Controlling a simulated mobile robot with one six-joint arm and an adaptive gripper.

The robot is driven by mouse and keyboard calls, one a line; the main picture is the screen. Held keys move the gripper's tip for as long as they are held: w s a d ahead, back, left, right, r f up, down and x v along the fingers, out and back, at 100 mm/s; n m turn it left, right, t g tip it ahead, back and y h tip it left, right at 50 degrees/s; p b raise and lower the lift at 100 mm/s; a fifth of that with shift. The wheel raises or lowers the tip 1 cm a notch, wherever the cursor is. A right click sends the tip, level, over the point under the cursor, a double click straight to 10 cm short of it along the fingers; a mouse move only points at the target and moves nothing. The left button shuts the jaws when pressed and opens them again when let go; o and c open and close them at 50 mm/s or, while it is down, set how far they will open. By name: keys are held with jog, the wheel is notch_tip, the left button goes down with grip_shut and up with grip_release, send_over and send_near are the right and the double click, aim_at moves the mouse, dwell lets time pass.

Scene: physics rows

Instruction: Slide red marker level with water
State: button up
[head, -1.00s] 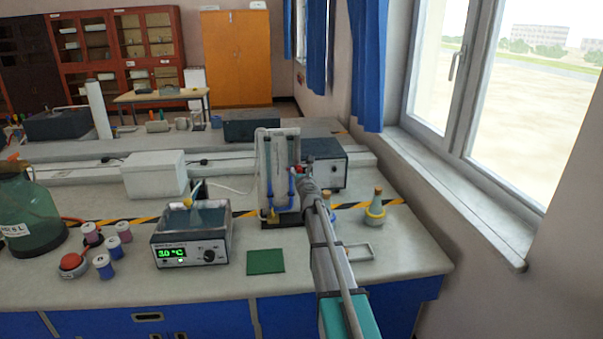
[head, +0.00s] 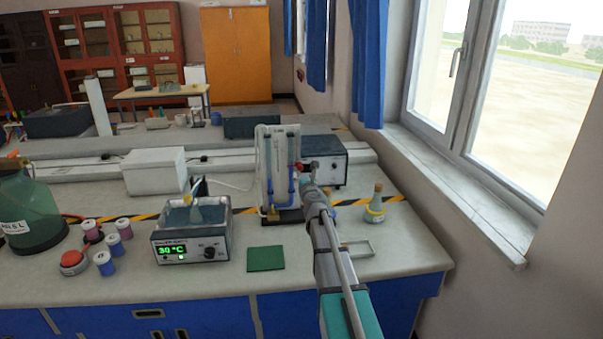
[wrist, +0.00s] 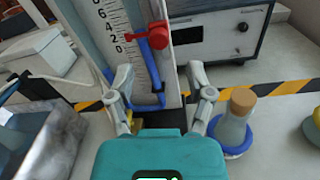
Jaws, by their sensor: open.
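The red marker (wrist: 151,37) sits on the upright scale board (wrist: 112,30) of the tube stand, beside printed numbers. In the head view the marker (head: 298,167) is small and close to my arm's end. The blue water column (wrist: 149,68) rises toward the marker, and its top edge is partly covered by it, so I cannot tell whether they are exactly level. My gripper (wrist: 163,84) is open and empty. Its fingers are spread below the marker, apart from it. In the head view the gripper is partly hidden by my arm.
A grey instrument box (head: 327,160) stands behind the stand at right. A corked flask (head: 375,205) in a ring stands to the right. A water bath (head: 191,240) with a display stands left. A green mat (head: 265,257) lies on the bench in front.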

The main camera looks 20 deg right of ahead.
jog(key=shift+v, duration=2.7)
jog(key=s+a+f+n+g+y+p, duration=0.1)
jog(key=s+a+f+n+g+y, duration=0.15)
jog(key=a+n, duration=0.55)
jog(key=s+a+f+n+g+y+p, duration=0.1)
jog(key=s+a+f+n+g+y, duration=0.1)
jog(key=s+a+n+y, duration=0.4)
jog(key=s+a+f+n+g+y+p, duration=0.1)
jog(key=a+f+n+g, duration=0.15)
jog(key=a+n, duration=0.75)
jog(key=s+f+n+g+h+p, duration=0.1)
jog(key=s+f+n+g+h, duration=0.1)
jog(key=s+n+g, duration=0.3)
jog(key=s+f+n+g+h+p, duration=0.1)
jog(key=s+f+n+g+h, duration=0.2)
jog(key=s+n, duration=0.8)
jog(key=s+f+g, duration=0.1)
jog(key=s+g, duration=0.1)
jog(key=s, duration=0.2)
jog(key=shift+s+g+p, duration=0.15)
jog(key=shift+g+p, duration=0.15)
jog(key=shift+h, duration=0.25)
dwell(0.4)
